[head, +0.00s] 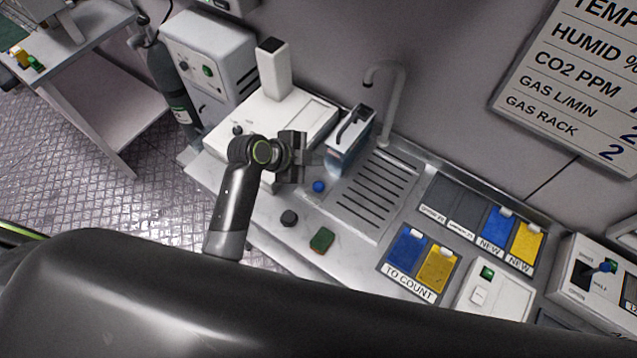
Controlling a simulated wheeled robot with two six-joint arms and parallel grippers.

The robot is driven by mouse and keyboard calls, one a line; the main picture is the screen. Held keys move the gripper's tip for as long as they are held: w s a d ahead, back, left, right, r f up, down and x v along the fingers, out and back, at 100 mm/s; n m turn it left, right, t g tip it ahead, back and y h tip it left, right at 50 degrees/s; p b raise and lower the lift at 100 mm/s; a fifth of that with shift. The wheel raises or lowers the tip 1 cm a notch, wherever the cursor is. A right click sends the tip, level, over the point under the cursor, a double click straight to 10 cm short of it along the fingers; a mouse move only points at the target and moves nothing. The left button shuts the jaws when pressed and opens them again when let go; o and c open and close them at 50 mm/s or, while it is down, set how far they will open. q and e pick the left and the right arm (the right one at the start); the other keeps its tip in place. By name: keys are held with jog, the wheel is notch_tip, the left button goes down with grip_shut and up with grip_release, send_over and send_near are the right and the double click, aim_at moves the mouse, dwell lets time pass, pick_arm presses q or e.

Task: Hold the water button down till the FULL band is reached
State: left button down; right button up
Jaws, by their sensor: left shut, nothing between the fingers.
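A round blue button (318,186) sits on the pale counter just left of the ribbed drain. A clear jug (343,158) with a dark handle and bluish lower part stands at the drain's back left, near the grey curved tap (391,100). No FULL band can be made out on the jug at this size. My left gripper (314,158) is shut and empty. In the picture it lies just above the button and left of the jug; I cannot tell whether it touches either. My right gripper is out of view.
A white scale-like device (315,112) stands behind my left gripper. A black knob (289,218) and a green-topped block (321,239) are on the front counter. Blue and yellow cards lie right of the ribbed drain (372,197). A wall board (575,90) hangs at right.

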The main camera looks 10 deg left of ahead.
pick_arm(q)
jog(key=b, duration=0.7)
send_over(314, 188)
notch_tip(314, 188, down, 8)
jog(key=shift+w+r, duration=0.1)
jog(key=shift+r, duration=0.1)
jog(key=shift+f, duration=0.55)
jog(key=shift+f+b, duration=0.1)
jog(key=shift+b, duration=0.2)
dwell(0.7)
jog(key=shift+f, duration=0.3)
jog(key=shift+f+b, duration=0.5)
jog(key=shift+f, duration=0.05)
dwell(1.6)
jog(key=shift+r, duration=0.1)
jog(key=shift+r+p, duration=0.85)
jog(key=shift+p, duration=0.05)
